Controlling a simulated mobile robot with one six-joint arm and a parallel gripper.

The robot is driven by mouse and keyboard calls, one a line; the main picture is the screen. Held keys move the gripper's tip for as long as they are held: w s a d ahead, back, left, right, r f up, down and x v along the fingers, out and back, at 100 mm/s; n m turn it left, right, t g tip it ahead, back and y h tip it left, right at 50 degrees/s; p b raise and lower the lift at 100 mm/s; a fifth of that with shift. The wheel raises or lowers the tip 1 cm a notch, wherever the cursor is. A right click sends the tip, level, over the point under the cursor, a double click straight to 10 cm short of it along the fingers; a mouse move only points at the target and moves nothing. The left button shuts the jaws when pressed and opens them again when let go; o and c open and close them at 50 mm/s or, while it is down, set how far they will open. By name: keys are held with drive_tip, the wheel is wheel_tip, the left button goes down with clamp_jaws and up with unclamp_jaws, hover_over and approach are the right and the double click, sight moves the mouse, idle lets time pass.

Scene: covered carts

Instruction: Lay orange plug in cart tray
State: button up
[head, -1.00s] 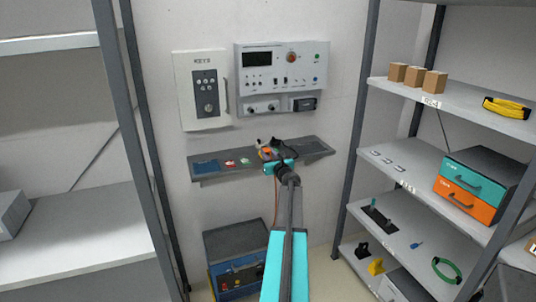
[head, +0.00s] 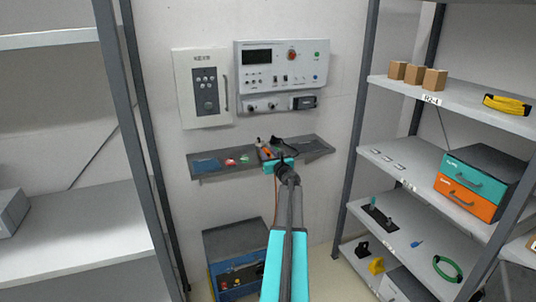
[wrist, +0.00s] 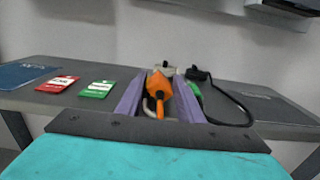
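The orange plug (wrist: 158,86) lies at the wall shelf in the wrist view, with its narrow end and cord toward me. It also shows small in the head view (head: 267,152), just beyond my gripper. My gripper (wrist: 161,76) has its two purple fingers apart, one on each side of the plug. Narrow gaps seem to show beside the plug, so no firm contact is visible. The head view shows my gripper (head: 279,160) over the front of the wall shelf (wrist: 65,100). I cannot identify a cart tray for certain.
Red (wrist: 57,84) and green (wrist: 98,88) tags and a blue mat (wrist: 22,74) lie left on the shelf. A black cable (wrist: 232,100) and a pale connector (wrist: 163,67) are close to the plug. A dark unit (head: 236,240) stands below; racks flank both sides.

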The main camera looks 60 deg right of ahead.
drive_tip(key=shift+o, duration=0.4)
drive_tip(key=shift+d+f, duration=0.1)
drive_tip(key=shift+f, duration=0.4)
drive_tip(key=shift+r, duration=0.3)
drive_tip(key=shift+r+p, duration=0.4)
drive_tip(key=shift+p, duration=0.25)
drive_tip(key=b+v, duration=0.2)
drive_tip(key=v, duration=1)
